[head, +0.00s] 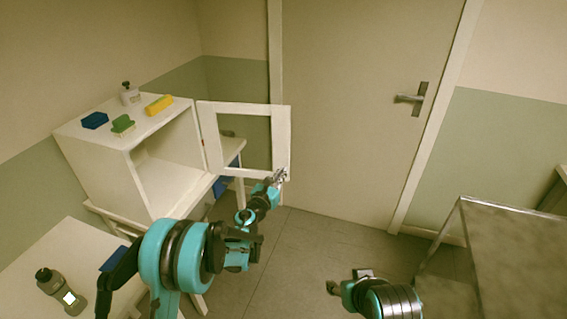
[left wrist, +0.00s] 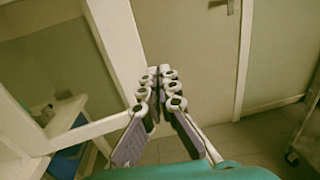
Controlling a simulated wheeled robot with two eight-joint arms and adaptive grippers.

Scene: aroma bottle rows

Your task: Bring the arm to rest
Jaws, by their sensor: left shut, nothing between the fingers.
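My left arm reaches forward from the bottom of the head view. Its gripper (head: 280,176) is beside the lower right corner of the open cabinet door (head: 283,140). In the left wrist view the fingers (left wrist: 160,78) are shut together with nothing between them. The door's white frame (left wrist: 118,55) passes close on their left; I cannot tell whether they touch it.
The white cabinet (head: 105,165) stands open at left, with a blue block (head: 95,121), green brush (head: 122,125), yellow sponge (head: 159,105) and pump bottle (head: 130,94) on top. A metal table (head: 515,240) is at right. The floor between is clear.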

